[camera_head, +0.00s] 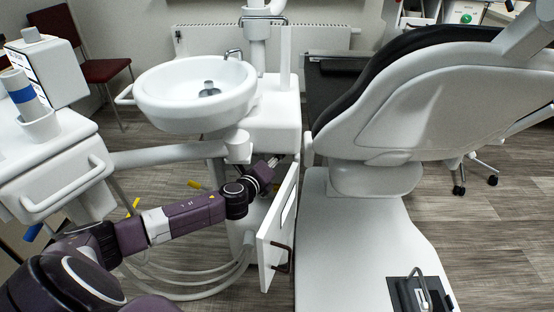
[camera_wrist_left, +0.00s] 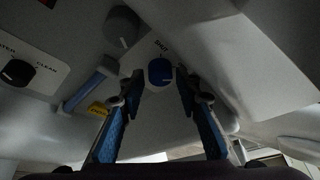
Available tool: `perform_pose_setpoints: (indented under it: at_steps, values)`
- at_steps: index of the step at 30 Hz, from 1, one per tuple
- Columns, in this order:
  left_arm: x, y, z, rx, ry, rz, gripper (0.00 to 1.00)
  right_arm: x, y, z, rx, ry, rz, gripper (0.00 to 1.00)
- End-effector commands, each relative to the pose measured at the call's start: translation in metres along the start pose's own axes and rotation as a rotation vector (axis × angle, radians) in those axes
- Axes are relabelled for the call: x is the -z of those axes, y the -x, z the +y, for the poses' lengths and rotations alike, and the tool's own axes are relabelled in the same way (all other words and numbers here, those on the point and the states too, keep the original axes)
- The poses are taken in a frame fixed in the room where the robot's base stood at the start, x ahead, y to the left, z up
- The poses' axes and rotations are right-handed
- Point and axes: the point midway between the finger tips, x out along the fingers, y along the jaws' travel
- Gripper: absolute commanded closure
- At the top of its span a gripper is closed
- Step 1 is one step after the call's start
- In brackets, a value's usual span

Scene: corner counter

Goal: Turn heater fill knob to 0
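My left gripper (camera_wrist_left: 160,82) is open, with one finger on each side of the blue knob and small gaps showing. In the head view my left gripper (camera_head: 274,161) reaches into the unit behind the open door, and the knob is hidden there. A grey knob (camera_wrist_left: 122,26) and a black knob (camera_wrist_left: 17,72), marked "CLEAN" on its right, are nearby. My right gripper is not in view.
The open white cabinet door (camera_head: 277,225) with a dark handle (camera_head: 282,259) stands close right of my left arm. The white basin (camera_head: 195,92) is above, and hoses (camera_head: 200,283) hang below. In the wrist view, a blue-grey lever (camera_wrist_left: 90,84) and yellow tag (camera_wrist_left: 98,109) are left of the gripper.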

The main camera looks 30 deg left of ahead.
Motion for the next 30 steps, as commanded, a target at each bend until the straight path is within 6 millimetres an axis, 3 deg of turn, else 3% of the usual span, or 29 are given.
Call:
perform_pose_setpoints:
  at_steps: [5, 14, 23, 30]
  values:
    - [0.000, -0.011, 0.001, -0.001, 0.000, -0.001, 0.69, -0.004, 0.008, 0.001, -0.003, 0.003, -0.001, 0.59]
    - [0.000, -0.012, 0.000, -0.001, 0.000, 0.000, 0.69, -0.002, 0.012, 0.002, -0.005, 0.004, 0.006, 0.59]
    - [0.000, -0.012, 0.001, -0.001, 0.000, 0.000, 1.00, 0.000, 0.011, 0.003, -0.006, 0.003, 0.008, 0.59]
    - [0.001, -0.012, 0.002, 0.002, 0.009, 0.000, 1.00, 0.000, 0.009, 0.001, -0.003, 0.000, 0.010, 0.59]
